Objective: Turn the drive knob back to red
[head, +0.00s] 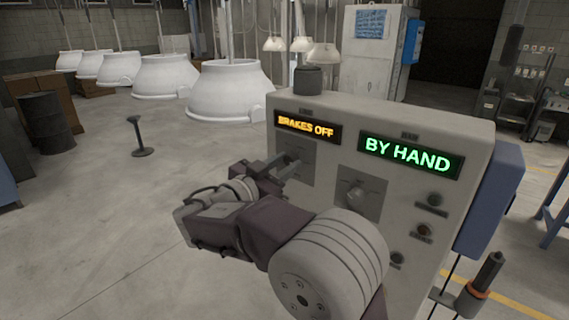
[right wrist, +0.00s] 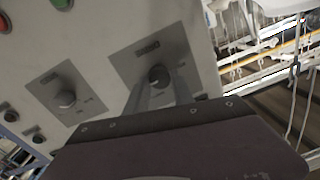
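A grey control box carries two knobs on square plates. The left knob's plate (head: 306,158) is under an amber "BRAKES OFF" display (head: 307,127); its dark round knob (right wrist: 158,77) shows in the right wrist view. The right knob (head: 355,194) is under a green "BY HAND" display (head: 410,154) and also shows in the wrist view (right wrist: 66,98). The small labels are unreadable, so I cannot tell which is the drive knob. My right gripper (head: 284,168) has its fingers apart, one each side of the left knob; whether they touch it is unclear. My left gripper is out of view.
Buttons (head: 434,200) run down the box's right side. White hoods (head: 228,92) hang behind to the left. Open floor (head: 90,225) lies left of the box.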

